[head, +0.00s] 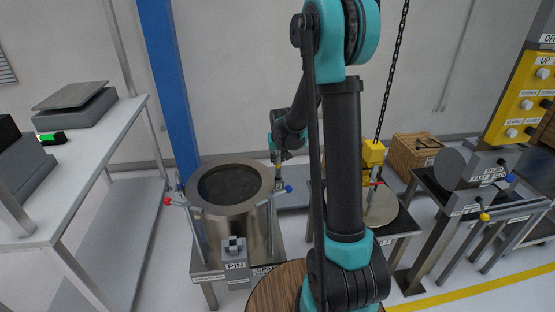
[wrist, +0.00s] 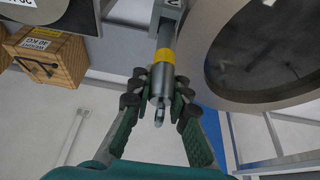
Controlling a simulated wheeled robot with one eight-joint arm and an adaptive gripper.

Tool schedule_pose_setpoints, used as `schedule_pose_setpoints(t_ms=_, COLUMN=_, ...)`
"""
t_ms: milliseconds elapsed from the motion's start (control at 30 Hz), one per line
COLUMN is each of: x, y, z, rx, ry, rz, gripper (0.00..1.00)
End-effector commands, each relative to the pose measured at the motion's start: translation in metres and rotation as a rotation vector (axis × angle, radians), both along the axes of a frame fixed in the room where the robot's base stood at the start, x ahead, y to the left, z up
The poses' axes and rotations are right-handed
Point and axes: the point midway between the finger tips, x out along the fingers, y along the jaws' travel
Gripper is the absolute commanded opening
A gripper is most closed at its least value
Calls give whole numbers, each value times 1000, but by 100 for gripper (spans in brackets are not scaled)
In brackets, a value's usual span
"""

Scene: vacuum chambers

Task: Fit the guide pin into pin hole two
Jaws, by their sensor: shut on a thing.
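My gripper (wrist: 159,88) is shut on the guide pin (wrist: 164,57), a grey metal pin with a yellow band and a narrow tip towards the camera. The pin's far shaft runs up to a grey bracket marked 2 (wrist: 172,5) at the top edge of the wrist view. I cannot tell whether the shaft is inside the hole or only in line with it. In the head view my gripper (head: 279,154) hangs over the right side of the open steel chamber (head: 239,230), with the pin pointing down beside the rim. The hole itself is hidden.
A block labelled PIN (head: 236,263) stands in front. A yellow hoist block (head: 373,154) hangs on a chain to the right. A workbench (head: 80,140) is left.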

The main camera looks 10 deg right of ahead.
Motion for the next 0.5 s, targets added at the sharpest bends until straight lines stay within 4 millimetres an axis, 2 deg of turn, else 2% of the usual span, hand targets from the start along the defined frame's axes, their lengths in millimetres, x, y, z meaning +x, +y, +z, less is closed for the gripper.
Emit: schedule_pose_setpoints(t_ms=500, x=0, y=0, z=-12, rx=0, ry=0, rz=0, gripper=0)
